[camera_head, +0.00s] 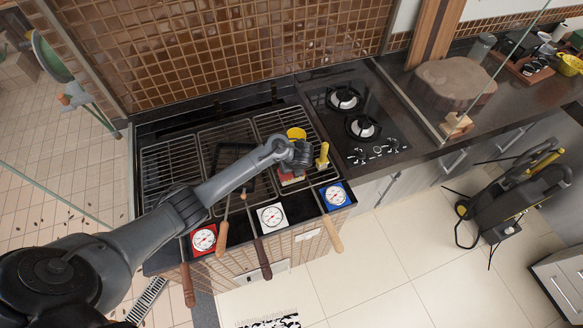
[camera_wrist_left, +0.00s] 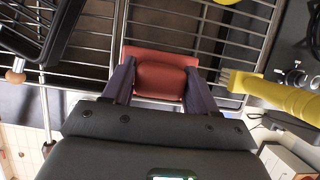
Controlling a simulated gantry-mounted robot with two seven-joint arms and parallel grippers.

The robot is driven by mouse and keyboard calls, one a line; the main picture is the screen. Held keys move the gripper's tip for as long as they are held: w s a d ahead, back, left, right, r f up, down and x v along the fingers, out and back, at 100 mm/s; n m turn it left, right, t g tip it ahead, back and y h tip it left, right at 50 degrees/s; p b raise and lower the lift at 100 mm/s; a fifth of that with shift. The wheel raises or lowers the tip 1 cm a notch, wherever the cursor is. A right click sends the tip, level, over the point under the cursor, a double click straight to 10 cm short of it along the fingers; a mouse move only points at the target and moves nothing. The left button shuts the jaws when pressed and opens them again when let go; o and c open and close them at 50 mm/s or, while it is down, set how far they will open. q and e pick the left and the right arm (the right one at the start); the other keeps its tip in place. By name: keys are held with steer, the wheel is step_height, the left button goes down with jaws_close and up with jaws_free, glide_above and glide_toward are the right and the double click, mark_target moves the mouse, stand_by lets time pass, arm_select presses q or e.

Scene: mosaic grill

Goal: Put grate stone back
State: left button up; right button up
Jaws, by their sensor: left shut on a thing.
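A reddish block (camera_wrist_left: 160,80), which I take to be the grate stone, sits between the two fingers of my left gripper (camera_wrist_left: 160,88) in the left wrist view. The fingers are shut on its raised, rounded part, and a wider red base shows behind it. The block lies over the bars of the right grill grate (camera_wrist_left: 223,30); I cannot tell whether it touches them. In the head view my left gripper (camera_head: 291,165) is over the front of that grate, and the red block (camera_head: 290,179) is partly hidden below it. My right gripper is not in view.
A yellow-handled brush (camera_head: 322,156) stands just right of my left gripper. A yellow container (camera_head: 296,133) is behind it. A dark rack (camera_head: 232,160) lies on the middle grate. Tools with wooden handles (camera_head: 222,232) and dials (camera_head: 271,217) line the front edge.

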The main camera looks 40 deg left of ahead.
arm_select(q)
steer(key=shift+f, duration=0.25)
steer(key=o, duration=0.9)
steer(key=shift+f, duration=0.15)
steer(key=shift+o, duration=0.2)
